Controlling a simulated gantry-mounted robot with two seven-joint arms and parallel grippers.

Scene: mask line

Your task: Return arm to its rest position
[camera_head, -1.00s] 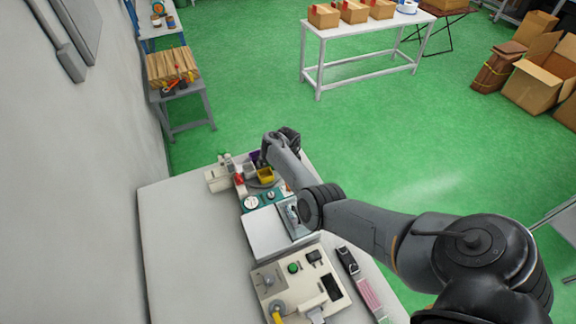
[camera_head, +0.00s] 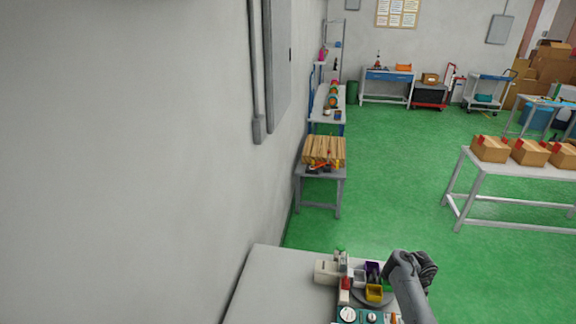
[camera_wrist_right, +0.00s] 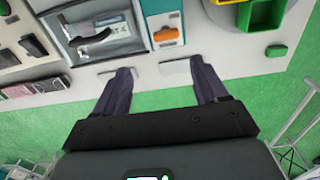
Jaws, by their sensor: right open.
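My right arm comes in from the bottom right of the head view, and its dark gripper (camera_head: 424,268) is beside the right end of the white workbench (camera_head: 268,282). In the right wrist view the gripper (camera_wrist_right: 160,68) has its two dark fingers wide apart with nothing between them. Beyond the fingertips are the bench edge, a grey recessed tray (camera_wrist_right: 75,50) with a dark handle, and an orange part (camera_wrist_right: 166,35) on a teal and white panel. My left gripper is in neither view.
A yellow bin (camera_head: 374,293), a purple bin (camera_head: 373,270) and a white device (camera_head: 326,272) crowd the bench by the gripper. A wall (camera_head: 130,150) rises at left. Green floor (camera_head: 400,180) lies open beyond, with a table of boxes (camera_head: 500,168) at right.

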